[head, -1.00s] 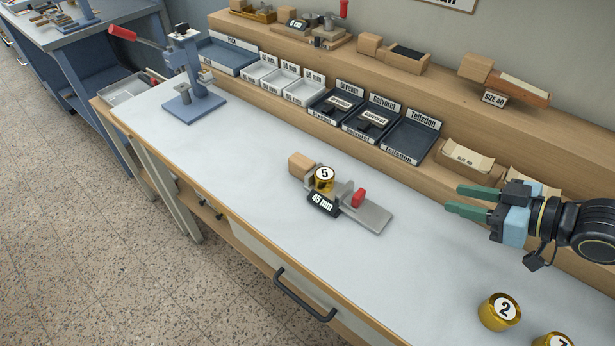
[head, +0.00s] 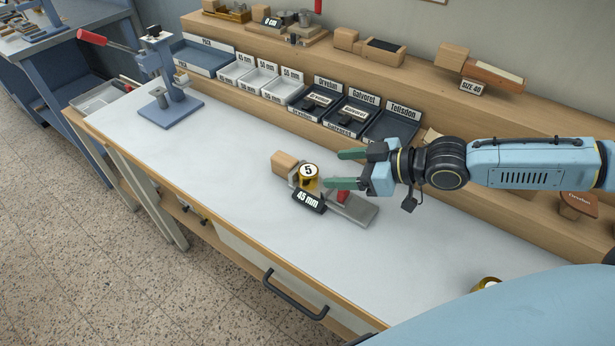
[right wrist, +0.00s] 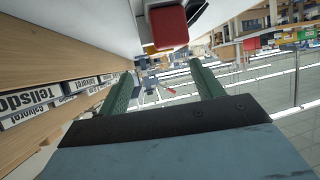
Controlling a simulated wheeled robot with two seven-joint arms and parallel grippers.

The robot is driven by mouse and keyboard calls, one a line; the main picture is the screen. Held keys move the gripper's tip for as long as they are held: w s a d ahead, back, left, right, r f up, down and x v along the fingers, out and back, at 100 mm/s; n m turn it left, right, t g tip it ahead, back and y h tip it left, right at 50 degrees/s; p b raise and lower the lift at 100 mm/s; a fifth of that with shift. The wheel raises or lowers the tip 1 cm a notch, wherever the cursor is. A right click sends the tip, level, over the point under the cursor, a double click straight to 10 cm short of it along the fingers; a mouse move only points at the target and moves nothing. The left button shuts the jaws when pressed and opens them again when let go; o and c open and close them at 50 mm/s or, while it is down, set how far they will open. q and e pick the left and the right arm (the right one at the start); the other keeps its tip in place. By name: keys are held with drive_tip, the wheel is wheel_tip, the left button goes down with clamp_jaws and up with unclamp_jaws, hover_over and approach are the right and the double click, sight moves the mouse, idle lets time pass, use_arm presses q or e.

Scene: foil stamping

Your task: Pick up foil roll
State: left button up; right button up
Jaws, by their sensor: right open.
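A gold foil roll marked 5 (head: 308,176) sits upright on a metal fixture (head: 357,210) with a 45 mm label, between a wooden block (head: 284,162) and a red part (head: 343,194). My right gripper (head: 346,169) is open and empty, just right of the roll, with its green fingers pointing left toward it. In the right wrist view the two green fingers (right wrist: 163,82) are apart with nothing between them, and the red part (right wrist: 169,27) shows close by at the top. Another gold roll (head: 487,283) is mostly hidden behind my arm. My left gripper is not in view.
Labelled trays (head: 341,114) line the back of the white bench (head: 235,180), below a wooden shelf (head: 420,92). A blue hand press (head: 165,85) stands at the far left. The bench between press and fixture is clear.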

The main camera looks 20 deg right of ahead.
sight(312, 171)
drive_tip(key=shift+f+b+x, duration=0.2)
drive_tip(key=shift+b+x, duration=0.3)
drive_tip(key=shift+x, duration=2.7)
drive_tip(key=shift+s, duration=0.1)
drive_tip(key=shift+r, duration=0.1)
drive_tip(key=c, duration=1.2)
